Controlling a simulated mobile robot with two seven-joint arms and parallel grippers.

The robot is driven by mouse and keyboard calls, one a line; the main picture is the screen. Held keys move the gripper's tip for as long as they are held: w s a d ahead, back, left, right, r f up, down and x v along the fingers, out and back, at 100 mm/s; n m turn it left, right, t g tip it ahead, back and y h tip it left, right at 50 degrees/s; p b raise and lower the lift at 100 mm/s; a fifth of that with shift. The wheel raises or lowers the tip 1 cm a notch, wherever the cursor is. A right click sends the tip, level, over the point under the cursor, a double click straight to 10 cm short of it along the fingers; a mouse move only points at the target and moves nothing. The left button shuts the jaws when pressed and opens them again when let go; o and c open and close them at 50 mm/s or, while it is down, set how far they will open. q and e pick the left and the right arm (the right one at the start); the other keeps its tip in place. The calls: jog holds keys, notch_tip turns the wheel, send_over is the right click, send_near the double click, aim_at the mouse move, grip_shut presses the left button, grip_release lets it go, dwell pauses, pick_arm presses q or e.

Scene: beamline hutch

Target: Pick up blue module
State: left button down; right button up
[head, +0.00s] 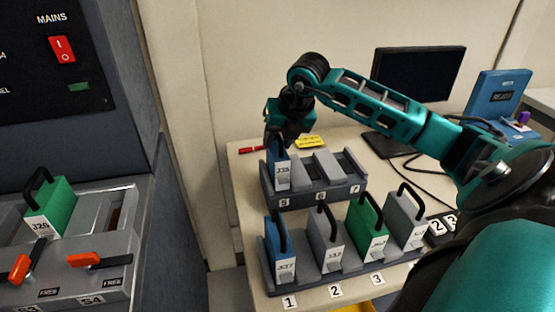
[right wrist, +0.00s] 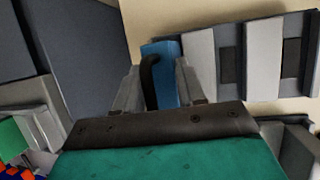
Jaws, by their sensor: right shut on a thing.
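A blue module (head: 280,169) with a white label and a black handle stands upright in slot 5, at the left end of the rear rack (head: 312,193). My right gripper (head: 279,142) is above it, pointing down, and is shut on its handle. In the right wrist view the blue module (right wrist: 163,58) shows with its black handle between the fingers (right wrist: 155,88). Whether its base is seated or slightly raised is hard to tell. A second blue module (head: 279,250) stands in slot 1 of the front rack (head: 345,273). My left gripper is not in view.
The front rack also holds a grey module (head: 323,240), a green module (head: 367,228) and another grey module (head: 403,217). At left, a green module (head: 50,207) sits in a panel with orange levers (head: 84,259). A monitor (head: 418,75) stands behind.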

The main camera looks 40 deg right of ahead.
jog(key=shift+r, duration=0.1)
jog(key=shift+w+r, duration=0.1)
jog(key=shift+r, duration=0.45)
grip_shut()
notch_tip(320, 180, up, 19)
jog(key=p, duration=0.3)
jog(key=shift+f, duration=0.15)
